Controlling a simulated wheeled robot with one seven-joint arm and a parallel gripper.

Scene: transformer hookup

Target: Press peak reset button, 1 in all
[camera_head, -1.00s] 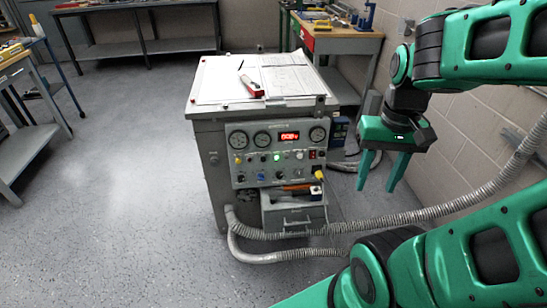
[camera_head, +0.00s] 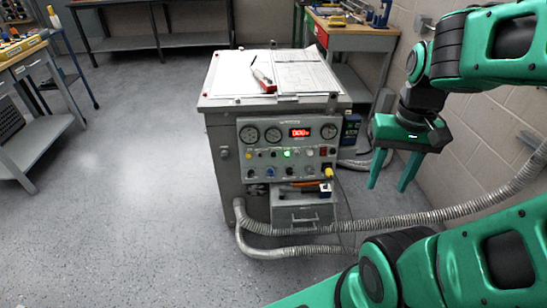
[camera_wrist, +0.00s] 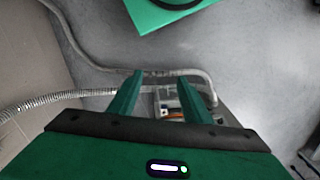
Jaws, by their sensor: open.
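A grey transformer cabinet (camera_head: 226,163) stands in the middle of the head view. Its front panel (camera_head: 244,163) carries several round gauges, a red lit display (camera_head: 299,132), a lit green lamp (camera_head: 287,153) and rows of small knobs and buttons. The button labels are too small to read, so I cannot tell which one is peak reset. My gripper (camera_head: 391,179) is open and empty, fingers pointing down, to the right of the cabinet and apart from it. In the wrist view my gripper's fingers (camera_wrist: 162,83) are spread, with part of the cabinet's drawer area beyond them.
An open drawer (camera_head: 303,215) with tools sticks out below the panel. Grey corrugated hoses (camera_head: 400,220) run from the cabinet's base to the right. Papers and a red-and-white tool (camera_head: 263,80) lie on top.

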